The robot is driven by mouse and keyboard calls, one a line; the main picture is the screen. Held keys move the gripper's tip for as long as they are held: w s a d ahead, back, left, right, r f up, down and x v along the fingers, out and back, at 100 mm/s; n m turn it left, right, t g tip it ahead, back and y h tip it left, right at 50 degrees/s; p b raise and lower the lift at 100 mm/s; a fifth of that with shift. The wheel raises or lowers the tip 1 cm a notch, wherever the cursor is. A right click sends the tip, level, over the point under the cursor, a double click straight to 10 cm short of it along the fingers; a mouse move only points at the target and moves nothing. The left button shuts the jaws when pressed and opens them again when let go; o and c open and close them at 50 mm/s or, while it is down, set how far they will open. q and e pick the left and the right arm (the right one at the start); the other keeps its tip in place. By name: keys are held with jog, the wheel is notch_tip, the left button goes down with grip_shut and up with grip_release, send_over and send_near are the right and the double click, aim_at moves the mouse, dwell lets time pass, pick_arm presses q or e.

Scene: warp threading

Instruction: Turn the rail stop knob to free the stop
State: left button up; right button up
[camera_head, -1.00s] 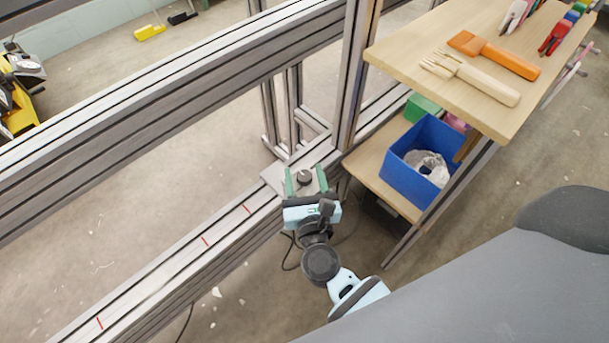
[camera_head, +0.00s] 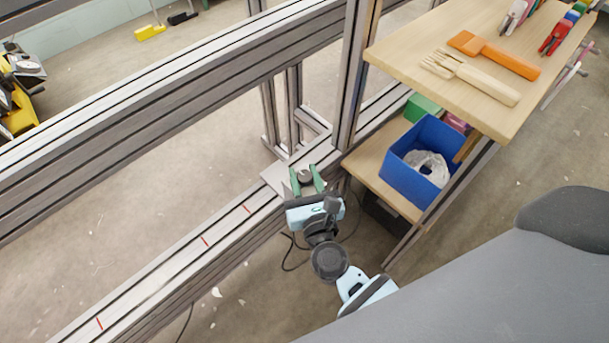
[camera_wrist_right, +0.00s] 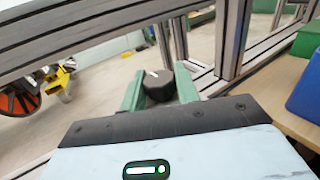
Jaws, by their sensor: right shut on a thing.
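The rail stop knob (camera_head: 305,174) is a round dark knob on a grey metal plate (camera_head: 273,174) at the right end of the lower rail. My right gripper (camera_head: 306,176) has its two green fingers on either side of the knob and is shut on it. The right wrist view also shows the knob (camera_wrist_right: 158,85), with a pale mark on its top, between the fingers of my right gripper (camera_wrist_right: 159,84). The knob's lower part is partly hidden by the fingers. My left gripper is not in view.
The lower rail (camera_head: 190,248) has red marks. An upright post (camera_head: 352,80) stands just behind the knob. A dark cable (camera_head: 290,262) hangs below the rail.

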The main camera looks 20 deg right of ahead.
jog(key=n+y, duration=0.2)
jog(key=y, duration=0.1)
jog(key=shift+f+y+b, duration=0.1)
jog(key=shift+y+b, duration=0.2)
jog(key=shift+y, duration=0.1)
jog(key=n+y+b, duration=0.1)
jog(key=n+y, duration=0.1)
jog(key=shift+d+y, duration=0.1)
jog(key=shift+y, duration=0.3)
jog(key=n+g+y+b, duration=0.1)
jog(key=n+y+b, duration=0.1)
jog(key=y, duration=0.1)
jog(key=n+g+y+b, duration=0.2)
jog(key=n+y, duration=0.1)
jog(key=y, duration=0.1)
jog(key=shift+f+b, duration=0.15)
jog(key=shift+b, duration=0.2)
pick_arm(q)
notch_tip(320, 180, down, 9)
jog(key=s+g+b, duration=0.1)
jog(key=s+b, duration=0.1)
pick_arm(e)
jog(key=shift+r+n+g+y, duration=0.2)
jog(key=shift+n+g+y, duration=1.1)
jog(key=shift+g+y, duration=0.15)
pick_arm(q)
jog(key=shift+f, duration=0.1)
pick_arm(e)
jog(key=o, duration=1)
jog(key=shift+c, duration=0.2)
